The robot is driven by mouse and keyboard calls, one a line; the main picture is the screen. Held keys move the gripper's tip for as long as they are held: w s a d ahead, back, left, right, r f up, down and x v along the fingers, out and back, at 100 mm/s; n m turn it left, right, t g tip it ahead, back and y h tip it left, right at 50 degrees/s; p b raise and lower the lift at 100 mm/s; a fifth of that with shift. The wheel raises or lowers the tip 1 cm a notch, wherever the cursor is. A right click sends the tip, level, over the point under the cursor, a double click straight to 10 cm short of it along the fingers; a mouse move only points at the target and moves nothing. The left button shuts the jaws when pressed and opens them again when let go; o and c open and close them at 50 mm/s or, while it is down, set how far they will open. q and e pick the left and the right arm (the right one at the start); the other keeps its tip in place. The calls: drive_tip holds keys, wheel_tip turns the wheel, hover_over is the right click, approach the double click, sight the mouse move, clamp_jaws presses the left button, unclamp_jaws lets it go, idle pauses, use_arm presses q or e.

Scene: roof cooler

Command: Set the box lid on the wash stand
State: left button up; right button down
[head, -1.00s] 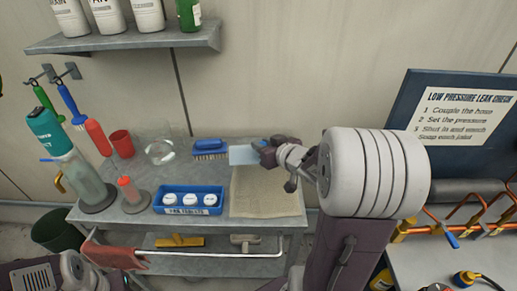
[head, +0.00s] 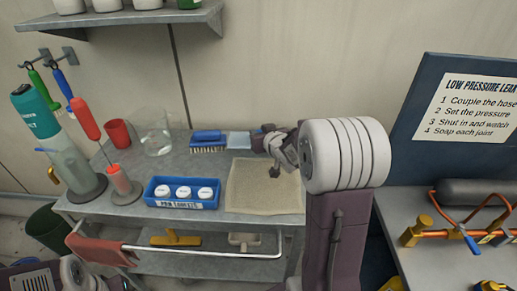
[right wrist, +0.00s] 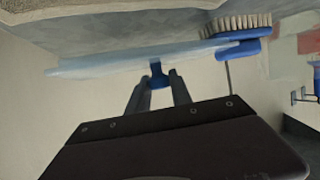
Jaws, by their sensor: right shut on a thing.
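The box lid is a pale blue flat plate (head: 239,140), at the back of the grey wash stand (head: 200,168), just right of the blue brush. My right gripper (head: 262,139) comes to it from the right, partly hidden behind my own arm. In the right wrist view the lid (right wrist: 130,60) shows nearly edge-on, close to the grey stand top. The gripper (right wrist: 159,80) is shut on the lid's small blue knob. Whether the lid touches the stand top, I cannot tell. My left gripper is out of view; only part of its arm shows at the lower left.
A blue brush (head: 208,141) sits close beside the lid; it also shows in the right wrist view (right wrist: 240,26). A beige mat (head: 263,188) lies in front. A blue tray (head: 182,192), glass jar (head: 156,132) and red cup (head: 118,132) stand to the left.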

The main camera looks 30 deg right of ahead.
drive_tip(key=shift+w+f, duration=0.1)
drive_tip(key=shift+f, duration=0.05)
wheel_tip(320, 180, down, 4)
drive_tip(key=shift+r+b, duration=0.1)
drive_tip(key=shift+b, duration=0.9)
drive_tip(key=shift+f, duration=0.2)
drive_tip(key=c, duration=1.1)
unclamp_jaws()
drive_tip(key=shift+c, duration=0.2)
